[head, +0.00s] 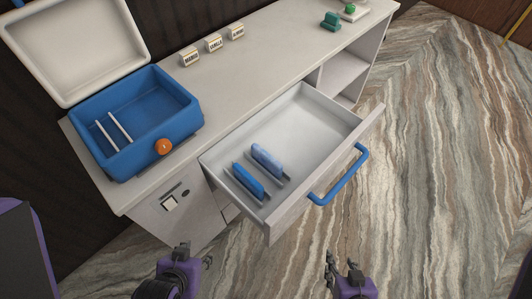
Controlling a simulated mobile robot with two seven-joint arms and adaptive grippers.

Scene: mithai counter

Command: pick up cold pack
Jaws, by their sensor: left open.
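Two blue cold packs stand on edge in slots at the near left of the open drawer: one nearer the front left (249,181), one further back (267,160). The drawer (318,112) is pulled out from the counter and has a blue bar handle (340,177). My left gripper (196,255) is open and empty, low in front of the counter, below and left of the drawer. My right gripper (341,261) looks open and empty, below the drawer handle in the picture. Neither gripper touches a pack.
A blue cooler box (182,122) with an orange knob (164,147) stands open on the counter (262,62), with white dividers inside. Several small labelled boxes (214,43) and green items (331,21) stand further back. The drawer's right part is empty. Open floor (430,170) lies to the right.

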